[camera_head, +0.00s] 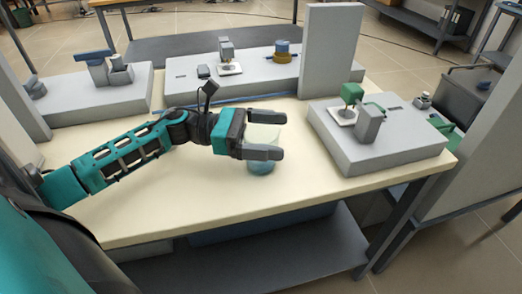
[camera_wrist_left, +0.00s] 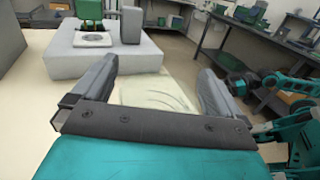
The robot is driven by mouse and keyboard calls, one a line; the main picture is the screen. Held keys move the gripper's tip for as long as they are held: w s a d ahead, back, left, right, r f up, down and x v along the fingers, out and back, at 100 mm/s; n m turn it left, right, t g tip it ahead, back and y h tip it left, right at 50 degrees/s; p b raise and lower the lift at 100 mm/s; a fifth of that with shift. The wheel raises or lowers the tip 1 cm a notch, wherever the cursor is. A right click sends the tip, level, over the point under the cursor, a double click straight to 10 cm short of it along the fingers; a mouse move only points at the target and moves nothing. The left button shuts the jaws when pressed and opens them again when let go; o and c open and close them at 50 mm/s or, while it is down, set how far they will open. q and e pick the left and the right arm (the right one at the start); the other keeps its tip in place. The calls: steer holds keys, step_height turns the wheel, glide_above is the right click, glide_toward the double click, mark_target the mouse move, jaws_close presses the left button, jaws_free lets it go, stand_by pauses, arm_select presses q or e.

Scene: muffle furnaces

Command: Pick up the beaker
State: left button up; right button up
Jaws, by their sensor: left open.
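The beaker (camera_head: 262,165) is a clear glass vessel with a bluish lower part, upright on the cream table (camera_head: 200,215). My left gripper (camera_head: 280,136) is open, with its two fingers on either side of the beaker. In the head view the near finger hides part of the beaker's middle. In the left wrist view the beaker (camera_wrist_left: 155,92) shows pale between the open fingers (camera_wrist_left: 155,85). I cannot tell whether either finger touches it. My right gripper is not clearly in the head view.
A grey block with green-topped equipment (camera_head: 370,155) stands on the table to the right of the beaker. Another grey block (camera_head: 235,85) with small devices lies behind, near a tall grey panel (camera_head: 331,50). The table's front area is clear.

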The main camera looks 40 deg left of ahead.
arm_select(q)
steer(key=shift+c, duration=0.5)
steer(key=c, duration=1.2)
steer(key=shift+o, duration=0.2)
steer(key=shift+r, duration=0.1)
step_height(320, 180, up, 20)
steer(key=p, duration=0.3)
